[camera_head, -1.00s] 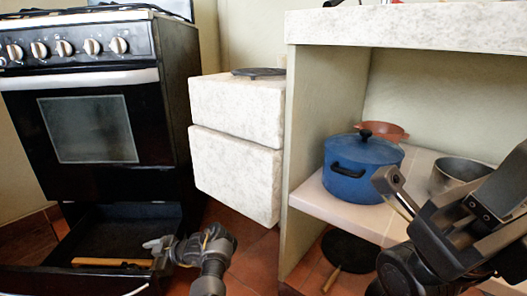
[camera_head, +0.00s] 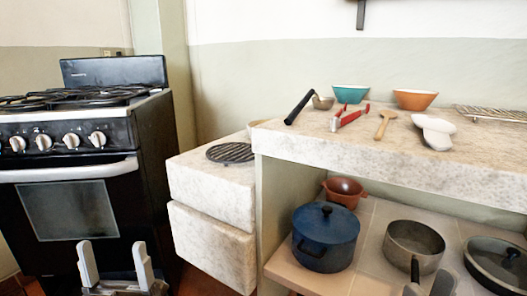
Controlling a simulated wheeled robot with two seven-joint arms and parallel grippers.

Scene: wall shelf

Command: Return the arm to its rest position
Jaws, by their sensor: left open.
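My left gripper (camera_head: 115,255) is at the bottom left, in front of the black oven. Its two grey fingers point up, spread apart with nothing between them. It is open and empty. Its arm is below the picture edge. At the bottom right, only what look like the tips of my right gripper (camera_head: 428,285) show, in front of the lower shelf near the saucepan handle. The rest of it is cut off, so its jaw state is unclear.
The black stove (camera_head: 75,150) stands left, and stone drawers (camera_head: 215,185) stand beside it. The stone counter (camera_head: 330,150) holds bowls and utensils.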

